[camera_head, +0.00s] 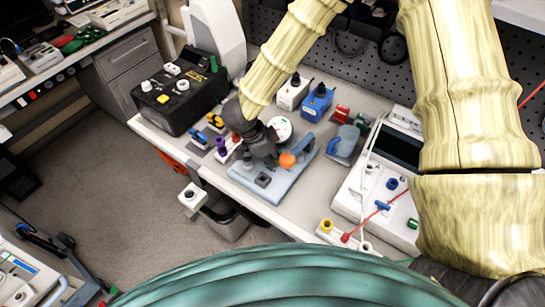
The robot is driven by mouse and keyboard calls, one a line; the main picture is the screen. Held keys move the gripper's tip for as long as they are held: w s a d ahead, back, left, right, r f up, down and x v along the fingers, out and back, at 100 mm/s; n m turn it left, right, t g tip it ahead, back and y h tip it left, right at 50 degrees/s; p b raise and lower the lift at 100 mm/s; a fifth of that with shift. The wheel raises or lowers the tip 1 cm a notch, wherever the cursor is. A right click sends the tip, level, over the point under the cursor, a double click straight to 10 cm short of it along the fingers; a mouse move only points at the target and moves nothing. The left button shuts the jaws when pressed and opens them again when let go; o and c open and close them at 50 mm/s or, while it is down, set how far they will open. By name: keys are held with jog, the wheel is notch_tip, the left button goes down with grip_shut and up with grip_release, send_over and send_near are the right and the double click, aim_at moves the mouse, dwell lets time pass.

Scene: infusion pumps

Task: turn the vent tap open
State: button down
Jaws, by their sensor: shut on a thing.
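My dark gripper (264,153) reaches down over a pale blue base plate (245,179) on the bench. Its fingers are shut on a small part of the fixture there, seemingly the vent tap, which they mostly hide. I cannot tell how far the tap is turned. An orange round knob (287,160) shows just right of the fingertips. A white round dial (281,127) stands behind the gripper on the same fixture, and a blue lever-like part (305,144) is at the plate's right side.
A black box with knobs (180,92) stands left of the fixture. Small valves with blue, yellow and purple tops (221,146) sit close to the gripper's left. Blue (317,103) and white (293,93) units are behind. A white pump device (385,185) stands right.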

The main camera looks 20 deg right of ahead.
jog(key=c, duration=1.5)
grip_release()
jog(key=shift+s+d, duration=0.1)
jog(key=shift+d, duration=0.05)
jog(key=shift+c, duration=0.2)
jog(key=shift+r, duration=0.1)
jog(key=shift+a+r, duration=0.2)
jog(key=v, duration=1.1)
jog(key=shift+r, duration=0.15)
jog(key=shift+a, duration=0.1)
